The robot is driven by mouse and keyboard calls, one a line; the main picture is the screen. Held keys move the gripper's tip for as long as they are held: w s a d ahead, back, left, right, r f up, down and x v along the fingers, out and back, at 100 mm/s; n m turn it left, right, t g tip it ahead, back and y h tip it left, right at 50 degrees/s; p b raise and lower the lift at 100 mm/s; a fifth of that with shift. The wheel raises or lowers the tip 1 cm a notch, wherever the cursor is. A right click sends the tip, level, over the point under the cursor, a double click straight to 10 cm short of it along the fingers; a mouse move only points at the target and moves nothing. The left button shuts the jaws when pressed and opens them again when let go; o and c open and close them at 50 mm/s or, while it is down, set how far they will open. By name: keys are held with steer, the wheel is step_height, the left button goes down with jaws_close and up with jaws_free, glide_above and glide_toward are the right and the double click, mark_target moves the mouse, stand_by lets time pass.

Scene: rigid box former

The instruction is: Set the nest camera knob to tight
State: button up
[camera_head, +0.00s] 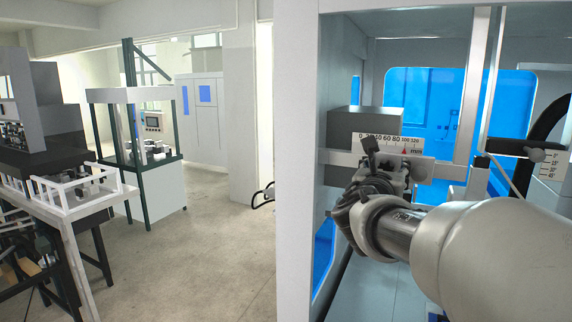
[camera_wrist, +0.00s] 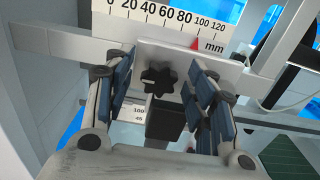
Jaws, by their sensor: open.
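A black star-shaped knob (camera_wrist: 158,80) sits on a pale plate in the wrist view. No label naming it as the nest camera knob is readable, and its tight or loose state cannot be told. My gripper (camera_wrist: 158,68) is open, with its blue-padded fingers on either side of the knob and a visible gap to each. In the head view my gripper (camera_head: 388,168) is at the rail below the millimetre scale, and it hides the knob there.
A white scale with a red pointer (camera_head: 404,151) is above the rail (camera_head: 437,170). A grey box (camera_head: 365,121) is behind it. At right, a lever (camera_head: 537,155) is by an angle scale (camera_head: 552,163). A white enclosure post (camera_head: 294,160) bounds the left. Open floor (camera_head: 230,240) lies beyond it.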

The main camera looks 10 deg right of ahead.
steer(key=shift+c, duration=0.6)
steer(key=c, duration=0.9)
steer(key=shift+c, duration=0.3)
steer(key=shift+f+m+b, duration=0.1)
steer(key=shift+m+b, duration=0.2)
steer(key=shift+b, duration=0.2)
steer(key=shift+s+d+f+m+b, duration=0.1)
steer(key=shift+m+b, duration=4.25)
steer(key=shift+b, duration=0.35)
steer(key=shift+s+d+f+m+b, duration=0.1)
steer(key=shift+m+b, duration=4.25)
steer(key=shift+b, duration=0.3)
steer(key=shift+r, duration=0.1)
